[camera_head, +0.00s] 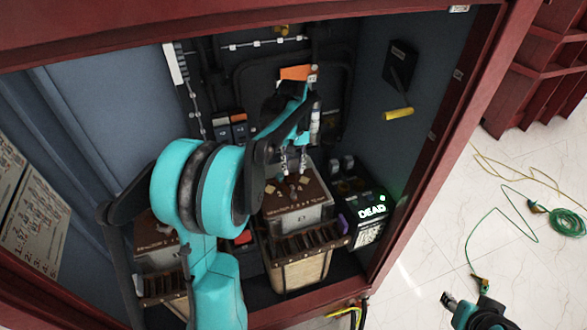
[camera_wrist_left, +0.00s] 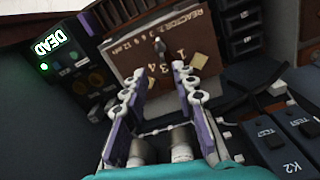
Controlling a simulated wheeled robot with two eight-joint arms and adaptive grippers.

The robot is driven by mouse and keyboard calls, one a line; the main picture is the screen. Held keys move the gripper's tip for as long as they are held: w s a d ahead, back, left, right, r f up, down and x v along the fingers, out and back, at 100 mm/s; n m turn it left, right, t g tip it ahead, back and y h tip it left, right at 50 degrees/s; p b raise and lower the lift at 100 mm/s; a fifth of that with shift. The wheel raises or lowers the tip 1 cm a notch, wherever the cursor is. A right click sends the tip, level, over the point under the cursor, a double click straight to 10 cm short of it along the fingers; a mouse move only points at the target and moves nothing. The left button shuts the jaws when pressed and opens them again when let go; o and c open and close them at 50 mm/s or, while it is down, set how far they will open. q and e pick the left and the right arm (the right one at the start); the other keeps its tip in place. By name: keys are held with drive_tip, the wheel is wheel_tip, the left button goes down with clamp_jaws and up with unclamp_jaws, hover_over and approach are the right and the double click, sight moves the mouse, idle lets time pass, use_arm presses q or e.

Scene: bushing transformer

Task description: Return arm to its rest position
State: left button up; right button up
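My left arm (camera_head: 205,190), teal and black, reaches from the bottom of the head view into the open cabinet. My left gripper (camera_head: 293,163) is over a brown-topped reactor box (camera_head: 315,213). In the left wrist view the fingers of my left gripper (camera_wrist_left: 160,72) are apart, with nothing between them. The brown panel (camera_wrist_left: 203,38) lies beyond the fingertips, and I cannot tell whether they touch it. Part of my right arm (camera_head: 482,312) shows at the bottom right, outside the cabinet; its finger opening is unclear.
The cabinet's red frame (camera_head: 425,150) is close on the right. A lit DEAD display (camera_head: 372,211) stands beside the reactor box. A yellow-handled lever (camera_head: 398,113) is on the right inner wall. A green cable (camera_head: 505,207) lies on the pale floor outside.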

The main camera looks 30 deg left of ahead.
idle(0.3)
use_arm(q)
drive_tip(key=s+d+r+m+t, duration=0.3)
drive_tip(key=s+d+r+m, duration=0.15)
drive_tip(key=s+d, duration=0.45)
drive_tip(key=s+d+f+m+t, duration=0.2)
drive_tip(key=s+d, duration=0.4)
drive_tip(key=s, duration=0.4)
drive_tip(key=shift+d+f+m+t, duration=0.25)
drive_tip(key=shift+m+t, duration=0.3)
drive_tip(key=shift+t, duration=0.55)
